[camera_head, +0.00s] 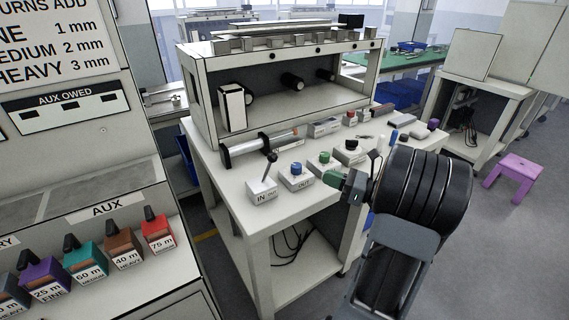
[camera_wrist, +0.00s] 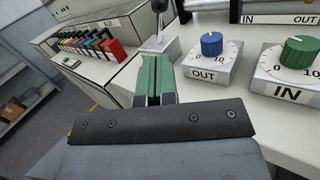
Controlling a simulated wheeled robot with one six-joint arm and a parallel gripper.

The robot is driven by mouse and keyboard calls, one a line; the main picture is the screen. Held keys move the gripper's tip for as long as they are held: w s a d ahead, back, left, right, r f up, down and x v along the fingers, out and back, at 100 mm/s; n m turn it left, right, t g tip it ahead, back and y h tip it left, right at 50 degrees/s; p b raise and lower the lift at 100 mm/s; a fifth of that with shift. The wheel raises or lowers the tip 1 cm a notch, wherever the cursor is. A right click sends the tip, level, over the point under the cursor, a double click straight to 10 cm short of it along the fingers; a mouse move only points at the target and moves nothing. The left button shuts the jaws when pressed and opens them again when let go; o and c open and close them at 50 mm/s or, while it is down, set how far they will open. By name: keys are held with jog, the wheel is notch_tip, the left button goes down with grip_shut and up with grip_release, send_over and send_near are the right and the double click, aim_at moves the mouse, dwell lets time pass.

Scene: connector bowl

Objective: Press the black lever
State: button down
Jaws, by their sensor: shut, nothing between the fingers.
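The black lever (camera_head: 270,160) rises from a small white box (camera_head: 262,195) at the front left corner of the white workbench. In the wrist view the black-tipped lever (camera_wrist: 160,10) stands beyond my fingers, its top cut by the upper edge, on its white box (camera_wrist: 157,47). My gripper (camera_head: 328,183) has green fingers that are shut and empty. It is over the bench's front edge, right of the lever and apart from it in the head view. In the wrist view the fingers (camera_wrist: 154,62) point toward the lever box and overlap its lower part.
A blue knob box (camera_head: 296,178) and a green knob box (camera_head: 324,165) stand right of the lever. A horizontal cylinder device (camera_head: 262,145) lies behind it. A cabinet with coloured AUX blocks (camera_head: 122,245) is at left.

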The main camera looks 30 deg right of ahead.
jog(key=b, duration=0.1)
send_near(268, 169)
jog(key=w+a+r, duration=0.2)
jog(key=w+r, duration=0.1)
jog(key=w, duration=0.2)
jog(key=shift+r, duration=0.35)
